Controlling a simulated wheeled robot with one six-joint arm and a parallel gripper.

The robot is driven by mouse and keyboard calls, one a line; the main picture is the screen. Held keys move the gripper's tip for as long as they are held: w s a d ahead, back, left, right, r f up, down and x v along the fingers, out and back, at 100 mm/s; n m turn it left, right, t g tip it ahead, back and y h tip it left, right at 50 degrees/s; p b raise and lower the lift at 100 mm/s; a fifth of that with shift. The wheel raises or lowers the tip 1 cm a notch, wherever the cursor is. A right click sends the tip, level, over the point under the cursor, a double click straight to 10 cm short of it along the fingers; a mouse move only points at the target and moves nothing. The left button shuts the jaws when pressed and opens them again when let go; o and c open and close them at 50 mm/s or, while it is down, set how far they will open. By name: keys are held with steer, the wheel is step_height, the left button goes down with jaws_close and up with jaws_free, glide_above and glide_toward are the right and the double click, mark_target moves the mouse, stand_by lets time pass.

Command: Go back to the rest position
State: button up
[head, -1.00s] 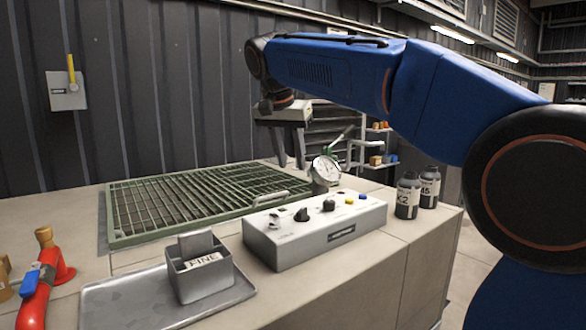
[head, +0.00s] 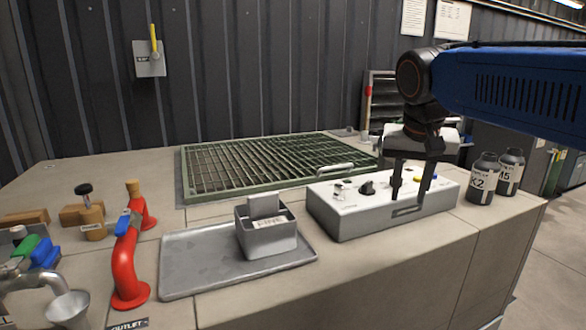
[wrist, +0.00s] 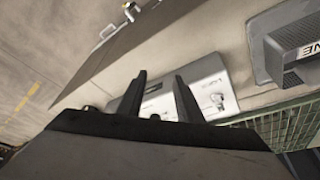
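My gripper (head: 411,188) hangs down in the head view, at the right part of the grey control box (head: 345,222). Its two dark fingers are apart with nothing between them. They hide some of the box's knobs, and I cannot tell how high above the top they are. In the wrist view my gripper (wrist: 160,95) also shows open and empty, with the box's pale panel (wrist: 207,82) beyond the fingers. My blue arm reaches in from the right.
A metal tray (head: 190,265) bears a grey bin (head: 268,240) marked FINE. Behind lies a green grating (head: 240,188). A red outlet pipe (head: 128,265) stands at left. Two dark bottles, K2 (head: 481,183) and M5 (head: 511,172), stand right of the box.

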steer(key=s+d+f+n, duration=0.2)
steer(key=s+f, duration=0.7)
steer(key=f, duration=0.2)
steer(key=s+d+f+n+t+y, duration=0.1)
steer(key=s+d+f+n, duration=0.1)
steer(key=s+f, duration=0.8)
steer(key=shift+f, duration=0.65)
steer(key=shift+a, duration=0.1)
